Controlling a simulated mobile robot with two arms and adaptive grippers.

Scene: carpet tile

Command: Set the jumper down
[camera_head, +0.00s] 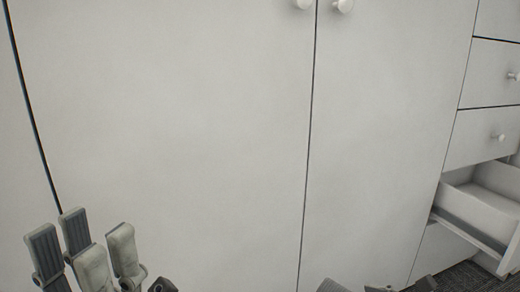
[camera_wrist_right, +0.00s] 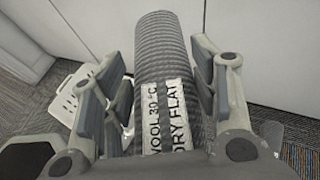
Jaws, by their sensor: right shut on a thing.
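The jumper (camera_wrist_right: 163,50) is a grey ribbed roll in the right wrist view. A white label on it reads "WOOL 30 °C" and "DRY FLAT". My right gripper (camera_wrist_right: 165,85) is shut on it, with fingers on both sides of the roll. The jumper's near end is hidden behind the gripper's palm. In the head view only small tips of what look like my right gripper show at the bottom edge, and the jumper cannot be made out. My left gripper (camera_head: 85,245) is at the lower left, fingers pointing up; its opening is unclear.
White cabinet doors (camera_head: 210,130) with round knobs fill the head view. At the right is a stack of drawers, with a low drawer (camera_head: 485,205) pulled open and seemingly empty. A white slotted container (camera_wrist_right: 68,95) stands on the carpet (camera_wrist_right: 262,115) in the right wrist view.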

